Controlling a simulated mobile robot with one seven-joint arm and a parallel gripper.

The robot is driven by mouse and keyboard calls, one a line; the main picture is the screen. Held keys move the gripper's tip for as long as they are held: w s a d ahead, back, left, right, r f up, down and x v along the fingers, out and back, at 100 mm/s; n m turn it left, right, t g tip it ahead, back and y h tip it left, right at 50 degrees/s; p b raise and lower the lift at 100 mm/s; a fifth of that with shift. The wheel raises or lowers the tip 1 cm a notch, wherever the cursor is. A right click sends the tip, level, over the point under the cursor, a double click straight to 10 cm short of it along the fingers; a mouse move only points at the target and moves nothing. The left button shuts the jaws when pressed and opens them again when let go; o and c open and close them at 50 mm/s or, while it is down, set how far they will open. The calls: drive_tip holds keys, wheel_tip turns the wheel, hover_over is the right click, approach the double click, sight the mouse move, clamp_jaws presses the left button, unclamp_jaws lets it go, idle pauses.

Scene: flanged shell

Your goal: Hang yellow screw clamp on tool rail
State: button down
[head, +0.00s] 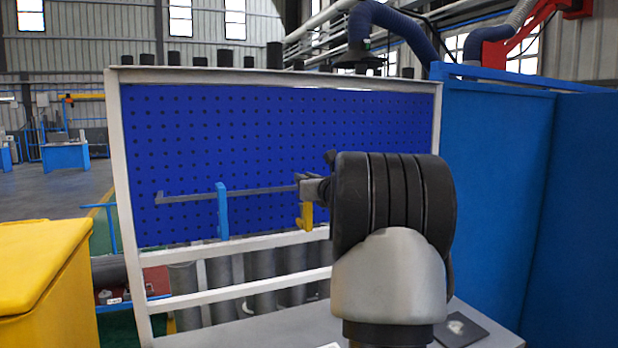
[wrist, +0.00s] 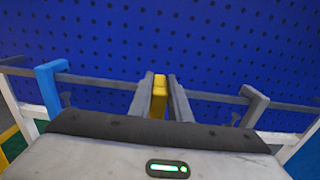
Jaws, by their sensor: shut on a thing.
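The yellow screw clamp (head: 306,216) shows just below my gripper (head: 304,186) in the head view, close in front of the pegboard. In the wrist view the clamp (wrist: 159,98) is between the two fingers of my gripper (wrist: 160,92), which is shut on it. The tool rail (head: 262,190) is a grey bar across the blue pegboard; in the wrist view the rail (wrist: 110,80) runs to both sides of the fingers. The clamp is at the rail's line, but I cannot tell whether it touches the rail. My arm hides the rail's right part in the head view.
A blue clamp (head: 222,210) hangs on the rail to the left; a grey one (wrist: 254,104) is on the right in the wrist view. The blue pegboard (head: 200,125) stands behind the rail. A yellow box (head: 45,265) is at the left, and a grey bench surface (head: 270,328) lies below.

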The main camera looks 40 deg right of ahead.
drive_tip(key=shift+r+p+x, duration=0.15)
drive_tip(key=shift+p+x, duration=0.95)
drive_tip(key=shift+x, duration=0.55)
drive_tip(key=shift+r+p+x, duration=0.1)
drive_tip(key=shift+p+x, duration=1)
drive_tip(key=shift+x, duration=0.6)
drive_tip(key=shift+w+f, duration=0.15)
drive_tip(key=shift+w, duration=0.1)
drive_tip(key=shift+s+f+b, duration=0.1)
drive_tip(key=shift+f+b, duration=0.5)
drive_tip(key=shift+b, duration=0.2)
drive_tip(key=c, duration=1.6)
unclamp_jaws()
drive_tip(key=shift+f, duration=0.1)
drive_tip(key=shift+o, duration=0.2)
drive_tip(key=b+v, duration=0.4)
drive_tip(key=v, duration=1.3)
drive_tip(key=shift+s, duration=0.25)
